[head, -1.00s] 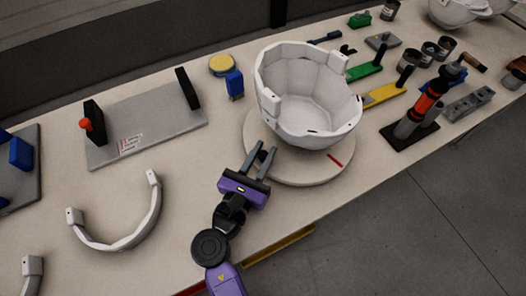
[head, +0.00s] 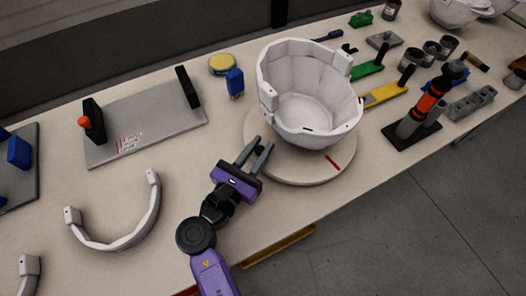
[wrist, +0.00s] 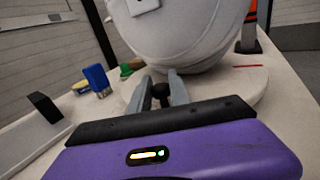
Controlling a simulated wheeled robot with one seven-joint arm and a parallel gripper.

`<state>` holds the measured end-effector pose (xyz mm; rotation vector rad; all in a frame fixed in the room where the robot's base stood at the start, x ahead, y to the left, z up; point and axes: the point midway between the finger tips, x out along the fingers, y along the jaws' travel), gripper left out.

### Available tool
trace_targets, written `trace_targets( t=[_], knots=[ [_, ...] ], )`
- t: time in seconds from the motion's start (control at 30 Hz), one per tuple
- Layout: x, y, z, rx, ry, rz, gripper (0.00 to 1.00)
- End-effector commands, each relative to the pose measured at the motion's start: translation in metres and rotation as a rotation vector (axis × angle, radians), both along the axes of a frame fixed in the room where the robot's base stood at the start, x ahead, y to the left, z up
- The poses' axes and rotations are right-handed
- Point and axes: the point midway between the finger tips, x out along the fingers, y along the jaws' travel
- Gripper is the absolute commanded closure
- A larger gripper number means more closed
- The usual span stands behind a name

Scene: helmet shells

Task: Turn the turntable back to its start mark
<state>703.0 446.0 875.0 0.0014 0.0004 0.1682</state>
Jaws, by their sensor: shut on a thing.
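The turntable (head: 290,172) is a round pale disc on the bench. A white helmet shell (head: 310,105), open side up, stands on it. A short red mark (head: 332,163) lies near the disc's front right rim; it also shows in the wrist view (wrist: 247,66). My gripper (head: 258,146) is at the disc's left edge. In the wrist view its fingers (wrist: 160,90) close on a small dark knob (wrist: 160,91) low beside the shell. The knob's base is hidden by the fingers and gripper body.
A grey plate with black uprights (head: 150,122) lies left. A white curved band (head: 118,243) lies front left. A blue block (head: 235,83) stands behind the disc. The bench's front edge is close.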

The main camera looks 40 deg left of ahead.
Motion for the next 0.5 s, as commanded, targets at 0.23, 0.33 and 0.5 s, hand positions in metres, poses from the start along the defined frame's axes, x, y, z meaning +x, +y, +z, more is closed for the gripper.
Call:
trace_targets(
  t=[0.23,0.33,0.5],
  knots=[
    [0.005,0.018,-0.005,-0.002,0.002,-0.127,1.00],
    [0.006,0.020,-0.004,-0.003,0.002,-0.156,1.00],
    [0.007,0.020,-0.002,-0.003,0.002,-0.171,1.00]
  ],
)
